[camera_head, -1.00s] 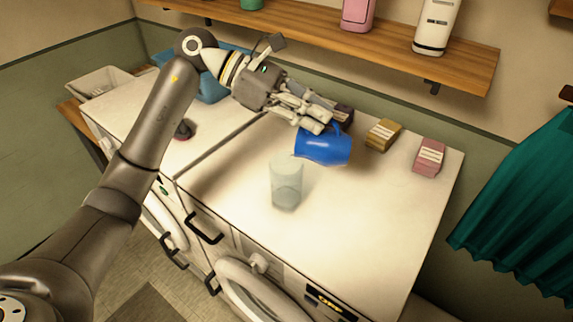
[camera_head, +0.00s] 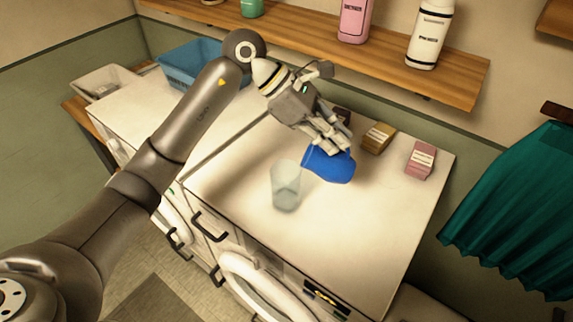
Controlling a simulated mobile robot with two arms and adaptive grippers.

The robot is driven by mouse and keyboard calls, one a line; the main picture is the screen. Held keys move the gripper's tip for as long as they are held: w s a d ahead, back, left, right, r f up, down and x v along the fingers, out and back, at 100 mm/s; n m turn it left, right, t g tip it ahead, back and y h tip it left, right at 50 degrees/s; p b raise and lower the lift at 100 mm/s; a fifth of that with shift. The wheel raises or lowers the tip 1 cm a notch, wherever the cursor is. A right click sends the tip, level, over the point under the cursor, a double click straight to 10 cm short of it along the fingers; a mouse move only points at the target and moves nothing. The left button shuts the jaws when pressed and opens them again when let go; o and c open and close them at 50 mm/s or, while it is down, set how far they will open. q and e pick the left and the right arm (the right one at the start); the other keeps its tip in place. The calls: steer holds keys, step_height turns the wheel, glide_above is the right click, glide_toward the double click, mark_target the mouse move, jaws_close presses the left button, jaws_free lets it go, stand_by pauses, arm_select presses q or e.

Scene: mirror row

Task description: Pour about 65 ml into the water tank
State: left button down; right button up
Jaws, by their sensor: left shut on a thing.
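A blue jug (camera_head: 329,166) is tilted above the white machine top, its mouth end toward the left. My left gripper (camera_head: 334,143) is shut on the jug from above; the fingers hide its handle side. A clear, pale tank (camera_head: 286,184) stands upright on the machine top, just left of the jug. The jug's lip is close to the tank's upper right rim. I cannot make out a stream of water or the level in the tank. My right gripper does not show.
Small brown (camera_head: 378,138) and pink (camera_head: 421,160) boxes stand behind and right of the jug. A wooden shelf (camera_head: 460,85) with bottles runs above. A blue basket (camera_head: 187,65) and a pale bin (camera_head: 103,83) sit at the left.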

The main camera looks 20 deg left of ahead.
arm_select(q)
steer(key=shift+d+f+y, duration=0.2)
steer(key=shift+d+y, duration=0.1)
steer(key=shift+y, duration=0.2)
steer(key=shift+w+d+f+y, duration=0.1)
steer(key=shift+d+f+y, duration=0.55)
steer(key=shift+y, duration=0.35)
steer(key=d+f+y, duration=0.2)
steer(key=y, duration=0.1)
steer(key=shift+w+f, duration=0.1)
steer(key=shift+f, duration=0.2)
steer(key=d+f+g+y+b, duration=0.1)
steer(key=d+f+y+b, duration=0.3)
steer(key=d+f+y, duration=0.2)
steer(key=shift+w+d+f+y, duration=0.2)
steer(key=shift+d+f+y, duration=0.25)
steer(key=shift+y, duration=0.35)
steer(key=shift+f, duration=0.1)
